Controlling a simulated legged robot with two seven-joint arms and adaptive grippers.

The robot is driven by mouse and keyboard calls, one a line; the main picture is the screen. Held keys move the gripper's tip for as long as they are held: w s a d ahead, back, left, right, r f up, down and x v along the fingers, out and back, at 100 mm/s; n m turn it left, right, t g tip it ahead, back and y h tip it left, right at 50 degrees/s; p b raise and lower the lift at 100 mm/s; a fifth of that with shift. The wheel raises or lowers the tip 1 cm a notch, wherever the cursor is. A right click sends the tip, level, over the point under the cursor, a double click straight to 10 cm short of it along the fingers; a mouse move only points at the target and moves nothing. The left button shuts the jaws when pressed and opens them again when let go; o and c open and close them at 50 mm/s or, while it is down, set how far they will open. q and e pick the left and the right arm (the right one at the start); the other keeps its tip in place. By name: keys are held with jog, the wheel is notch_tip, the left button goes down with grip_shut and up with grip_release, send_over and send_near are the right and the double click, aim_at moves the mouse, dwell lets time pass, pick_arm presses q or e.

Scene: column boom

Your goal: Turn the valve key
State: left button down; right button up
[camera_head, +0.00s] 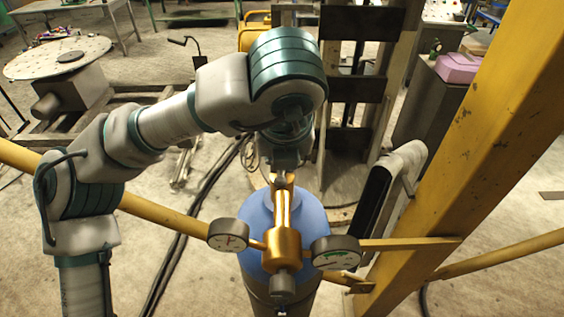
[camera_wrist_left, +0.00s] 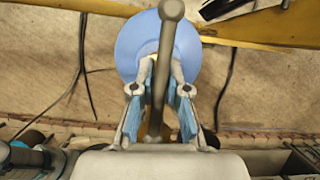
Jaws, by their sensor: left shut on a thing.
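A blue-topped gas cylinder (camera_head: 312,218) stands upright at the lower middle of the head view, with a brass valve (camera_head: 282,247) and two round gauges, left (camera_head: 229,235) and right (camera_head: 336,252). My left gripper (camera_head: 283,181) is above the cylinder, just behind the valve in the picture. In the left wrist view, the fingers (camera_wrist_left: 162,78) are shut on the valve key, whose grey bar (camera_wrist_left: 163,50) has a ball end (camera_wrist_left: 171,10). The bar runs lengthwise across the gripper, over the blue cylinder top. The key's lower part is hidden. My right gripper is not in view.
A yellow post (camera_head: 500,130) rises close on the right, and yellow rails (camera_head: 165,212) run left and right of the cylinder. Dark cables (camera_head: 188,240) lie on the floor. A round perforated table (camera_head: 60,56) stands at the back left, and a pink box (camera_head: 458,68) at the back right.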

pick_arm(q)
jog(key=shift+n+y, duration=0.3)
jog(key=shift+n, duration=0.3)
jog(key=c, duration=1.4)
grip_release()
jog(key=shift+o, duration=1.2)
jog(key=shift+w+f, duration=0.1)
jog(key=shift+w, duration=0.15)
jog(key=v, duration=1.2)
jog(key=shift+d, duration=0.25)
jog(key=shift+w, duration=0.15)
